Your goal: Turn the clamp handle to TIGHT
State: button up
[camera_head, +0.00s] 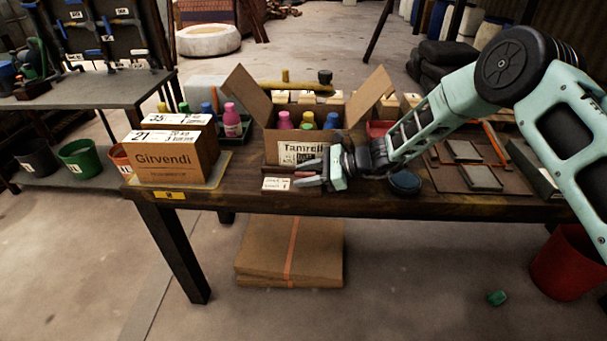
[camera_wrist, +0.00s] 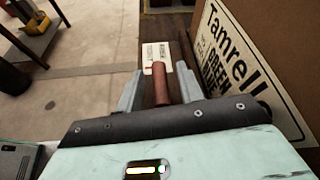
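A reddish-brown round handle (camera_wrist: 160,83), which looks like the clamp handle, lies between the two fingers of my gripper (camera_wrist: 158,88) in the wrist view. The fingers stand apart, with a gap showing on each side of it. In the head view my gripper (camera_head: 308,177) is low at the table's front edge, before the box marked Tamrell (camera_head: 298,153). A small white card with print (camera_head: 276,184) lies just left of the fingertips; it also shows beyond the handle in the wrist view (camera_wrist: 157,57). I cannot read its words. The rest of the clamp is hidden.
The Tamrell box (camera_wrist: 262,50) rises close on the right in the wrist view. It holds several coloured bottles. A Girvendi box (camera_head: 170,158) stands at the table's left. A dark round object (camera_head: 405,182) sits right of my gripper. The floor before the table is open.

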jog(key=shift+a+f, duration=0.1)
jog(key=shift+a, duration=0.2)
grip_shut()
